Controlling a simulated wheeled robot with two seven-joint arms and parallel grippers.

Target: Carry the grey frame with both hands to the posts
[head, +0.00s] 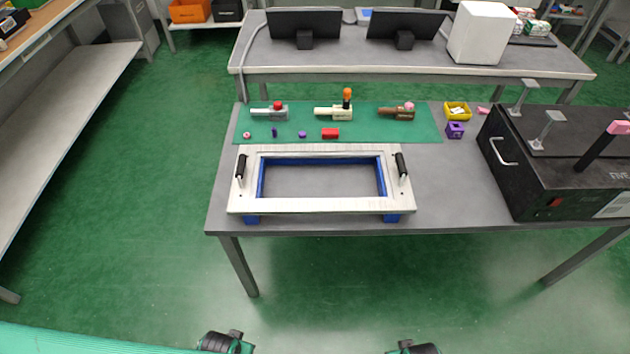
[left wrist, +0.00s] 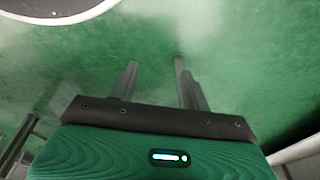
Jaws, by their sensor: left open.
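The grey frame (head: 320,206) is a pale rectangle with an open middle. It rests on blue supports (head: 391,217) at the front left of the grey table in the head view. A black upright handle (head: 241,167) stands on its left side and another black handle (head: 402,164) on its right side. Two grey posts with flat tops (head: 548,130) (head: 522,97) stand on the black box at the right; I cannot tell whether these are the task's posts. My left gripper (left wrist: 154,62) is open and empty above green floor in the left wrist view, away from the frame.
A green mat (head: 350,135) behind the frame carries several small lever fixtures and loose blocks. The black box (head: 560,160) with a pink-tipped lever fills the table's right end. Table between frame and box is bare.

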